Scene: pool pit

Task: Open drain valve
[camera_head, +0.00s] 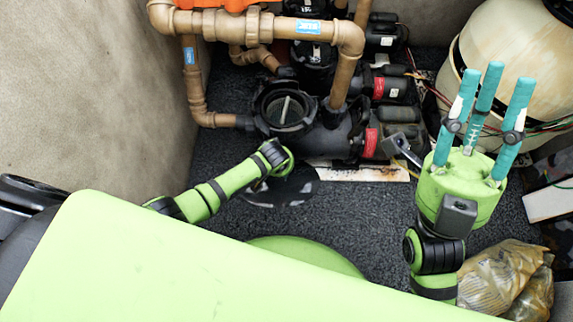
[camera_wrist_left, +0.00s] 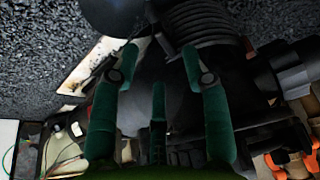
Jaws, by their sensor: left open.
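No part is marked as the drain valve, and I cannot tell which fitting it is. An orange handle (camera_head: 215,4) sits on the brown pipes at the top edge of the head view, cut off by the frame. Orange parts (camera_wrist_left: 290,163) also show at lower right in the left wrist view. My left arm reaches toward the black pump; its fingers are hidden in the head view. In the left wrist view my left gripper (camera_wrist_left: 158,75) is open, its teal fingers spread before dark pump parts, with nothing seen held. My right gripper (camera_head: 494,80) is open and empty, fingers pointing up.
The black pump (camera_head: 340,135) with an open round strainer pot (camera_head: 285,108) stands at centre. Brown pipes (camera_head: 230,25) run above it. A beige tank (camera_head: 495,50) and loose wires are at right. A crumpled bag (camera_head: 490,285) lies lower right. Dark gravel floor is partly clear.

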